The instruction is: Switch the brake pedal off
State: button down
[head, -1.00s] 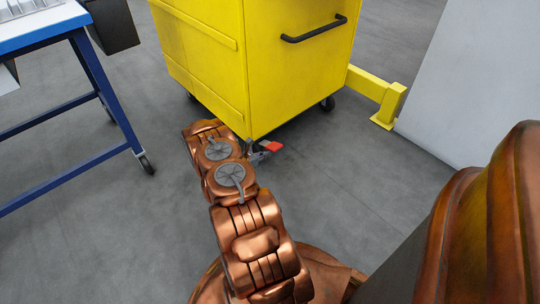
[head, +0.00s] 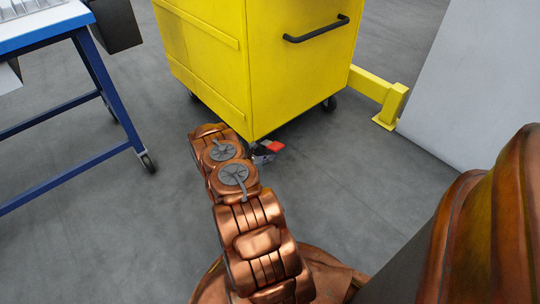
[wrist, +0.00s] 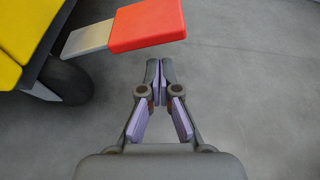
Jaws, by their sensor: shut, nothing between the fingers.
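The brake pedal (wrist: 147,25) is a red flat plate on a grey metal arm, at the caster wheel of the yellow cart. In the head view the red pedal (head: 276,147) shows low at the cart's near corner, partly behind my arm. My gripper (wrist: 160,65) is shut and empty in the wrist view. Its fingertips appear just below the pedal's lower edge in the picture; I cannot tell whether they touch it. In the head view the gripper is mostly hidden by my arm.
The yellow cart (head: 290,80) stands on casters with a black handle (head: 316,30). A blue-framed table (head: 95,85) is at the left. A yellow floor barrier (head: 385,100) and a grey panel (head: 465,80) are at the right. Grey floor is clear between them.

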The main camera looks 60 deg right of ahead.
jog(key=f+p+v, duration=0.1)
jog(key=p+v, duration=0.2)
jog(key=v, duration=0.6)
jog(key=shift+w+a+f, duration=0.3)
jog(key=shift+a, duration=0.25)
jog(key=a+r+m+y+p, duration=0.1)
jog(key=a+r+m+p, duration=0.35)
jog(key=r, duration=1.15)
jog(key=a+r+m+g+y+p, duration=0.15)
jog(key=a+r+p, duration=0.45)
jog(key=r, duration=1)
jog(key=a+r+m+y+p, duration=0.25)
jog(key=r+p, duration=0.35)
jog(key=r, duration=1.1)
jog(key=s+a+r+m+t+y+p, duration=0.1)
jog(key=s+a+r+m+y+p, duration=0.1)
jog(key=s+a+r+p, duration=0.4)
jog(key=s+a+r+m+t+y+p, duration=0.2)
jog(key=s+a+r+p, duration=0.5)
jog(key=a+r, duration=0.9)
jog(key=s+a+r+m+t+y+p, duration=0.2)
jog(key=s+a+r+y+p, duration=0.2)
jog(key=s+a+r+p, duration=0.3)
jog(key=a+r, duration=0.5)
jog(key=shift+s+m, duration=0.3)
jog(key=shift+m, duration=0.05)
